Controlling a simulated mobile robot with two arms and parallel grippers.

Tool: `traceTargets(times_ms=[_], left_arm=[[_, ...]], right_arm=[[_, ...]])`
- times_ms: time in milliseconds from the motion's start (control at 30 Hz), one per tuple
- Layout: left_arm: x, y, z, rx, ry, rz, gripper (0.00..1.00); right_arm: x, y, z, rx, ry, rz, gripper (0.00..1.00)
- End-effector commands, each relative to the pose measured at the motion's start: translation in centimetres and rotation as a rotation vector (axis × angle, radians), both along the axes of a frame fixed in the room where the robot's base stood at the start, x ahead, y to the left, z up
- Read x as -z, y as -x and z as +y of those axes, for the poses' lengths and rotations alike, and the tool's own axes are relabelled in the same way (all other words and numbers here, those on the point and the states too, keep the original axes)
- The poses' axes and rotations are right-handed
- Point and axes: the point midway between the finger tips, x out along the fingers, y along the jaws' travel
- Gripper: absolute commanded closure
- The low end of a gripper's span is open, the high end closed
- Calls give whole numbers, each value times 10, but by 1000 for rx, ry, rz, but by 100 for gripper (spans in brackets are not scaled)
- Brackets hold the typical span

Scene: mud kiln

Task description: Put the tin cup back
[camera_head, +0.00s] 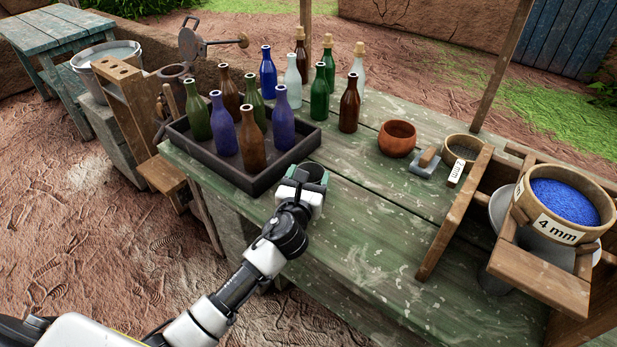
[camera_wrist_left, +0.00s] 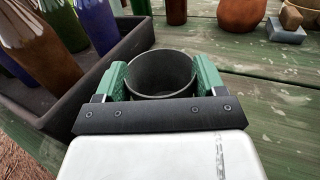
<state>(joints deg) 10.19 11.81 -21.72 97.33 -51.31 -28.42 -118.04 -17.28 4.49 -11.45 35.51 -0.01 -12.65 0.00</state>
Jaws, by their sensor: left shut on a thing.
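The tin cup (camera_wrist_left: 160,75) is dark grey and round, seen from above with its open mouth up in the left wrist view. My left gripper (camera_wrist_left: 162,82) is shut on it, with a green pad on each side of the cup. In the head view the left gripper (camera_head: 304,180) and the cup (camera_head: 312,172) are at the front edge of the green table, just right of the bottle tray. I cannot tell whether the cup touches the table. My right gripper is not in view.
A dark tray (camera_head: 262,184) of several bottles is close left of the gripper. Loose bottles (camera_head: 349,104) stand behind. A clay bowl (camera_head: 397,138) and a wooden sieve stand (camera_head: 455,215) are to the right. The green tabletop (camera_head: 385,225) between is clear.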

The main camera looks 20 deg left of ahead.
Motion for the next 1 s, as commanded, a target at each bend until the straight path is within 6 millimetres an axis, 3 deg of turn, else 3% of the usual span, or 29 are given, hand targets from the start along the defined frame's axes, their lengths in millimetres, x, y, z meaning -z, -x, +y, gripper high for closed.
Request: traceTargets(times_ms=[33,167,533,667,1000], left_arm=[[1,0,0,0,-1,0,26],[1,0,0,0,-1,0,6],[-2,4,0,0,-1,1,5],[-1,23,-1,2,-3,1,5],[-1,94,-5,2,0,1,5]], right_arm=[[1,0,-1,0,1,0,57],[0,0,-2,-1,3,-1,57],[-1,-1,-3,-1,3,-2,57],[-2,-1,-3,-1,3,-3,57],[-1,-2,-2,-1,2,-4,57]])
